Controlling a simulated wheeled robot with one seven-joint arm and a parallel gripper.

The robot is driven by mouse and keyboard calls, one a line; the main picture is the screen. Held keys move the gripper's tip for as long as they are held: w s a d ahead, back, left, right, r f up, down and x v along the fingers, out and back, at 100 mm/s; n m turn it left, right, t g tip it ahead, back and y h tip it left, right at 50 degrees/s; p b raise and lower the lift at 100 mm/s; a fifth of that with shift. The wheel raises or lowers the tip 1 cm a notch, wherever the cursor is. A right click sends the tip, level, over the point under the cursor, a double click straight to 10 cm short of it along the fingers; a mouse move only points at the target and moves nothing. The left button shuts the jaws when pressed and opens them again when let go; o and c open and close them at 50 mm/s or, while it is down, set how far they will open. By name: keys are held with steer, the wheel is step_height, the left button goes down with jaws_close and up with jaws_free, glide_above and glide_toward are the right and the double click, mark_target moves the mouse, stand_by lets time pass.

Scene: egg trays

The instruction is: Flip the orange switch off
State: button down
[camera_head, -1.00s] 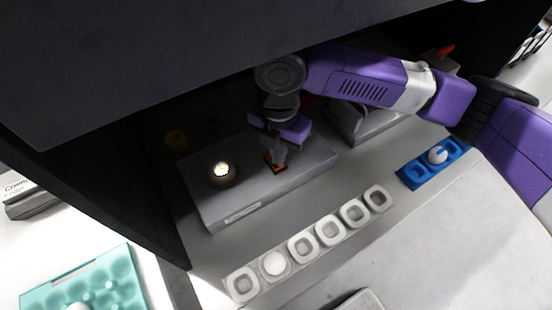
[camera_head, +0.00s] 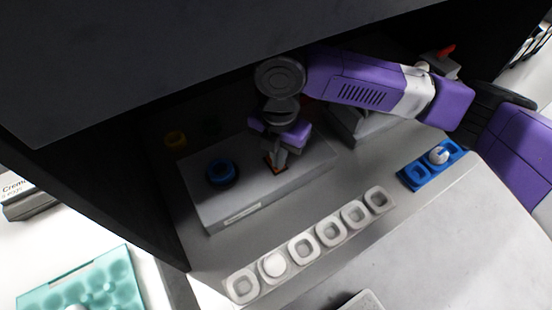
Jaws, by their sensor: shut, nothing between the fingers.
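The orange switch (camera_head: 270,163) is set in the top of a grey box (camera_head: 215,205). My gripper (camera_head: 280,164) is shut and empty, with its fingertips down at the switch and covering part of it. I cannot tell whether the fingertips touch it or which way the rocker is tipped. A round dark socket with a blue ring (camera_head: 221,172) sits on the same box, left of the switch, and it is unlit.
A grey tray strip (camera_head: 303,247) holding one white egg (camera_head: 274,264) lies in front of the box. A blue tray (camera_head: 416,173) with a white egg is at right. A teal tray (camera_head: 100,270) is at lower left. A dark cabinet wall stands left and overhead.

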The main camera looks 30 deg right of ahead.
steer(key=shift+r+p, duration=2.75)
steer(key=shift+r, duration=0.75)
